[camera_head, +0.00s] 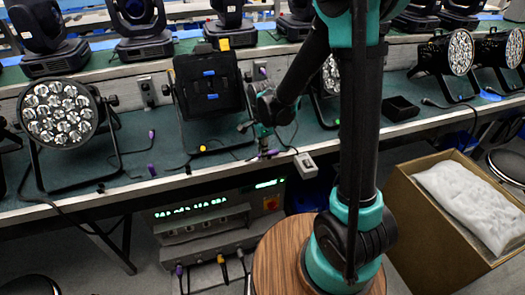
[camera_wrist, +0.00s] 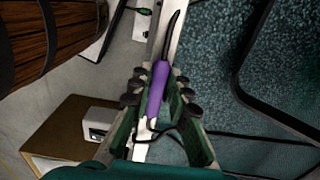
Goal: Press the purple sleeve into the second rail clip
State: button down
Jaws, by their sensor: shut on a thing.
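The purple sleeve (camera_wrist: 157,88) lies between the two fingers of my gripper (camera_wrist: 158,100) in the wrist view, with a dark cable coming out of its far end. My gripper is shut on it. In the head view my gripper (camera_head: 265,138) is over the front edge of the green-topped bench, and the sleeve shows as a small purple piece (camera_head: 268,154) at its tip. A pale rail (camera_head: 225,170) runs along the bench front and passes under the sleeve in the wrist view. I cannot make out the second rail clip.
Par cans stand on the bench, one at left (camera_head: 57,110) and a dark one turned away (camera_head: 209,85) beside my gripper. Loose purple-ended cables (camera_head: 152,170) lie nearby. A white box (camera_head: 305,166) sits at the edge. A power unit (camera_head: 205,220) is below; a cardboard box (camera_head: 425,220) stands right.

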jog(key=shift+f, duration=0.25)
dwell(0.5)
jog(key=c, duration=1.4)
grip_release()
notch_tip(320, 180, up, 12)
jog(key=s+d+f+n+t, duration=0.2)
jog(key=s+d+n, duration=0.4)
jog(key=d, duration=0.3)
jog(key=s+d+f+n+t, duration=0.2)
jog(key=s+d+f+n, duration=0.3)
jog(key=d, duration=0.5)
jog(key=s+n, duration=0.2)
jog(key=n, duration=0.1)
jog(key=shift+s+d+f, duration=0.15)
jog(key=shift+s+d, duration=0.05)
